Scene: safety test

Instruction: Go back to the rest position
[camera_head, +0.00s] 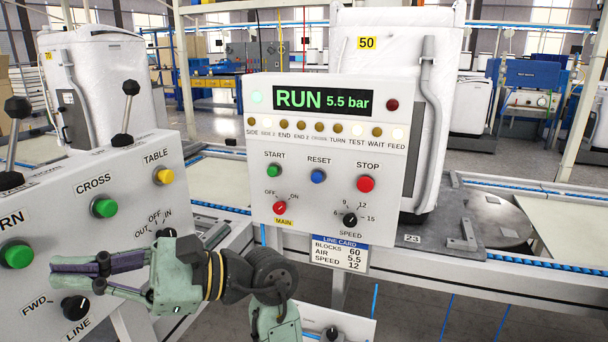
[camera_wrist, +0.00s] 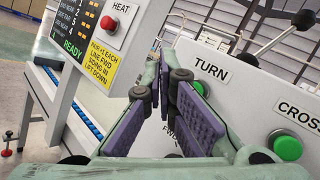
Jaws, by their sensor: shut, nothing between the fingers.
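My gripper (camera_head: 84,272) points left in the head view, in front of the grey button panel with levers (camera_head: 110,215). Its fingers are shut with nothing between them. In the wrist view the purple finger pads of my gripper (camera_wrist: 162,80) reach up the middle of the picture, with the panel's TURN label (camera_wrist: 212,67) and green buttons to their right. In the head view the fingers overlap the panel's lower part, near the black LINE knob (camera_head: 75,306). I cannot tell whether they touch the panel.
A control box (camera_head: 325,165) reading RUN 5.5 bar stands right of my gripper, with a line card (camera_head: 339,253) below it. White wrapped machines (camera_head: 395,100) and a conveyor stand behind. In the wrist view a panel with a red HEAT button (camera_wrist: 109,22) is at left.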

